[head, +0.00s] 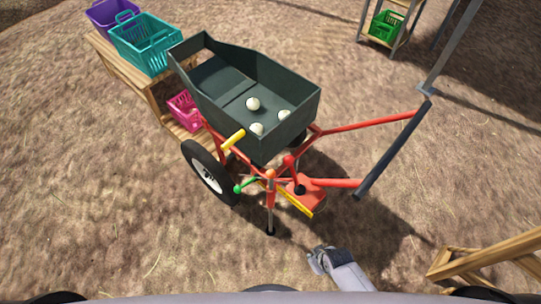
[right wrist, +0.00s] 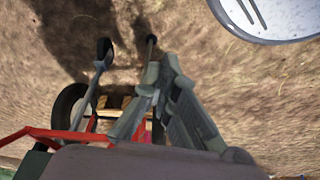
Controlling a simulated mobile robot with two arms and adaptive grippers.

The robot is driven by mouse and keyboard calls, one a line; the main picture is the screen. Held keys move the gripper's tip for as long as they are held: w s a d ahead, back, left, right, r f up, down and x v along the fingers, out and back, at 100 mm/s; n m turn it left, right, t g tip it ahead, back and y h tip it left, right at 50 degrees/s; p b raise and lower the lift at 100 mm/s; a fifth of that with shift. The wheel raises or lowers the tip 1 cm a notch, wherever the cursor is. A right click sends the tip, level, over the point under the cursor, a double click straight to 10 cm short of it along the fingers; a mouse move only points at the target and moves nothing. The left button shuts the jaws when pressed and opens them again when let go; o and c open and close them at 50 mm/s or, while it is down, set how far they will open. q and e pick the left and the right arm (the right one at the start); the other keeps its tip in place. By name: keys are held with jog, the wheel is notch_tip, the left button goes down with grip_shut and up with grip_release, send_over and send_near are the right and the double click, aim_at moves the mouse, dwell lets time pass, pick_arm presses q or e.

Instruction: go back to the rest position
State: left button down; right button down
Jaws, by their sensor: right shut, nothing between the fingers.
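The onion elevator stands in the middle of the head view, with a dark green hopper (head: 290,125), a red frame (head: 372,124) and a black wheel (head: 208,172). Three white onions (head: 253,104) lie in the hopper. My right gripper (head: 314,262) is low in the head view, in front of the machine and apart from it. In the right wrist view its fingers (right wrist: 163,62) are together and empty, with the red frame (right wrist: 68,136) behind them. My left gripper is not in view.
A wooden bench (head: 150,97) at the left bears a teal crate (head: 150,50) and a purple crate (head: 108,14); a pink crate (head: 184,112) sits lower. A green crate (head: 385,26) is on a far rack. A wooden frame (head: 485,262) stands at the lower right. Bare soil lies between.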

dwell(0.4)
jog(key=s+d+f+m, duration=0.1)
jog(key=s+d+f, duration=0.1)
jog(key=s, duration=0.5)
jog(key=s+d+f+m+g+h, duration=0.1)
jog(key=s+d+f, duration=0.2)
jog(key=s+f, duration=0.2)
jog(key=s+d+f+m, duration=0.1)
jog(key=s+d+f, duration=0.2)
jog(key=s, duration=0.6)
jog(key=shift+s+d+f+m+g+h, duration=0.2)
jog(key=shift+f+m+g+h, duration=0.1)
jog(key=shift+f+g, duration=0.15)
